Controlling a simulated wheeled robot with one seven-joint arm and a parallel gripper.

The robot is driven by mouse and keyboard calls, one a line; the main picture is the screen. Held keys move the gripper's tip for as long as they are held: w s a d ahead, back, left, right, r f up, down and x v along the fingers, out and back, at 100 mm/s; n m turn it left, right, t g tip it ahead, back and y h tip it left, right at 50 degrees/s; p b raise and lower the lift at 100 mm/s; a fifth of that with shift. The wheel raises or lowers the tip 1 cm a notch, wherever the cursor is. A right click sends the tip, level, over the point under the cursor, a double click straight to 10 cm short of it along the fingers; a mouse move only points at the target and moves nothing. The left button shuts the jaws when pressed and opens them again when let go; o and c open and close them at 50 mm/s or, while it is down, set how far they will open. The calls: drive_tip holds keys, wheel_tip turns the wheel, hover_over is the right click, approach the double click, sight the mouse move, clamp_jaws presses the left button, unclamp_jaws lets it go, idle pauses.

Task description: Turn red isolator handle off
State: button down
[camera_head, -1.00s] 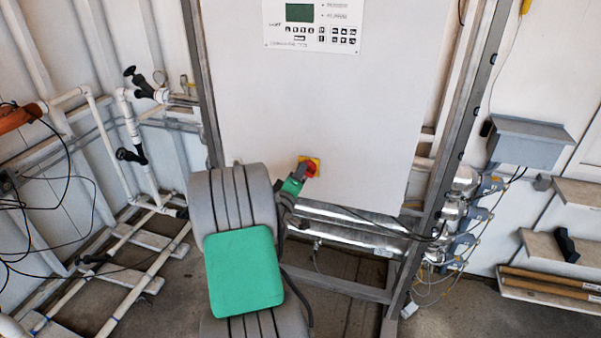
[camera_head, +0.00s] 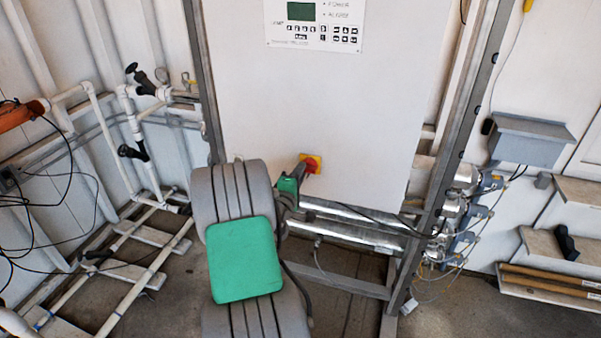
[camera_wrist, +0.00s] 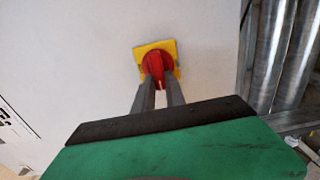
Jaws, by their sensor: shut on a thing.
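The red isolator handle (camera_head: 311,167) sits on a yellow square plate (camera_head: 317,159) low on the white cabinet front (camera_head: 330,100). In the wrist view the red handle (camera_wrist: 155,66) shows on its tilted yellow plate (camera_wrist: 168,48). My gripper (camera_wrist: 159,84) has its two grey fingers close together on the handle's grip, one on each side. In the head view my gripper (camera_head: 303,167) reaches the handle from the left, and partly hides it.
A control panel (camera_head: 315,25) with a green screen is at the top of the cabinet. Metal pipes (camera_head: 350,230) run below it. White pipework (camera_head: 130,140) stands at the left. A grey box (camera_head: 528,140) and steps (camera_head: 590,190) are at the right.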

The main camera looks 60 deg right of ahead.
drive_tip(key=c, duration=1.4)
unclamp_jaws()
drive_tip(key=a, duration=0.2)
drive_tip(key=a+b, duration=0.1)
drive_tip(key=a, duration=0.2)
drive_tip(key=s+a+b, duration=0.1)
drive_tip(key=a, duration=0.1)
drive_tip(key=shift+s+a, duration=0.1)
drive_tip(key=shift+a, duration=0.25)
